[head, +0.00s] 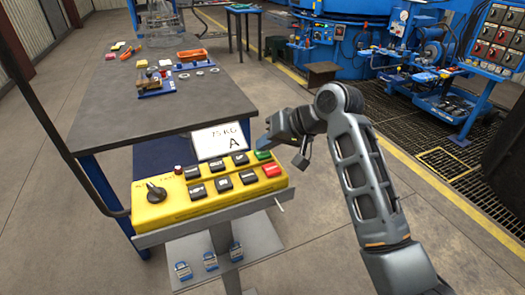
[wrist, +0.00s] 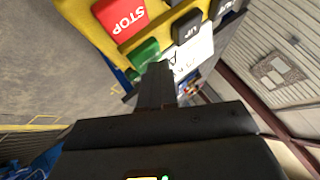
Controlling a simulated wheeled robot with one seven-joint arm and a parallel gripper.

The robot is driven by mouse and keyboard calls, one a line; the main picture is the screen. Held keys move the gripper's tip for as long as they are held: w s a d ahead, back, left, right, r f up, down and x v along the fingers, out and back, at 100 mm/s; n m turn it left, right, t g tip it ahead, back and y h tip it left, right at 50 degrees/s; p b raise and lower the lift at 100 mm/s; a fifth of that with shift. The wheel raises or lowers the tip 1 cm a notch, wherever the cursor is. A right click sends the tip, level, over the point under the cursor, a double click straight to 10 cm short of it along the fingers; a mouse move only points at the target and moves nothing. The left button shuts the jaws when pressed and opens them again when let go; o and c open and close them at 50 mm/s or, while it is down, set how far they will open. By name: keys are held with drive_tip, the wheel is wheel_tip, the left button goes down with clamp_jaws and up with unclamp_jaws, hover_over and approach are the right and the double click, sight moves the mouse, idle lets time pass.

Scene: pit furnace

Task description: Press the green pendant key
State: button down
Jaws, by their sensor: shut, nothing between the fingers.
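The yellow pendant box (head: 215,205) stands on a post and carries two rows of black keys. Its green key (head: 262,155) is at the far right corner, above the red STOP key (head: 271,170). My gripper (head: 262,141) is shut and empty, just above and behind the green key. In the wrist view, the shut fingertips (wrist: 158,68) show beside the green key (wrist: 143,53), with the red STOP key (wrist: 122,14) further off. Part of the green key is hidden by the fingers there. I cannot tell whether the fingertips touch it.
A white card marked "75 KG A" (head: 220,141) stands behind the keys, close to my gripper. A black knob (head: 156,193) is at the box's left end. Blue padlocks (head: 210,261) sit on the shelf below. A dark table (head: 150,108) stands behind.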

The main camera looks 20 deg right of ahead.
sight(266, 153)
drive_tip(key=shift+f, duration=0.2)
idle(0.3)
drive_tip(key=shift+r+p, duration=0.95)
drive_tip(key=shift+p, duration=0.05)
wheel_tip(266, 153, up, 3)
drive_tip(key=p, duration=0.3)
drive_tip(key=shift+r+b, duration=0.35)
drive_tip(key=shift+r, duration=0.65)
